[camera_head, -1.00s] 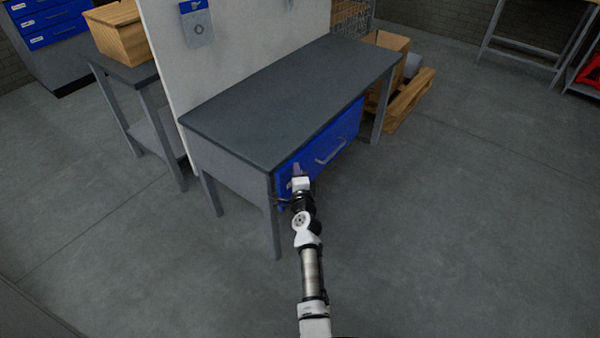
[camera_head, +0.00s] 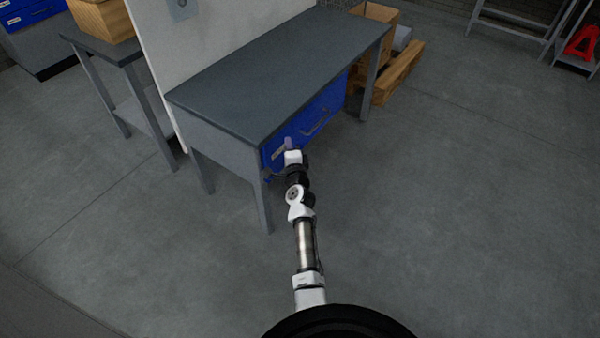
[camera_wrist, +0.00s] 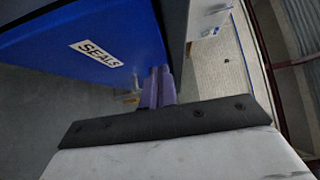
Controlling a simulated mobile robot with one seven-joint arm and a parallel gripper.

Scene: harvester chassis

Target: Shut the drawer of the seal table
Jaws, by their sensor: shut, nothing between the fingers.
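The seal table (camera_head: 270,65) has a dark grey top and grey legs. Its blue drawer (camera_head: 325,112) with a bar handle (camera_head: 318,122) sits under the front edge. The front looks close to flush with the table frame; any small gap is hard to tell. In the wrist view the blue front (camera_wrist: 120,30) carries a white SEALS label (camera_wrist: 96,53). My gripper (camera_head: 288,143) is at the near left end of the drawer front, left of the handle. Its purple fingers (camera_wrist: 158,85) are shut and empty, close to the panel's edge. Whether they touch it is unclear.
A white board (camera_head: 205,45) stands behind the table. A side table with a wooden box (camera_head: 100,18) is at the left. A cardboard box (camera_head: 375,14) and wooden pallet (camera_head: 400,72) lie beyond the table's right end.

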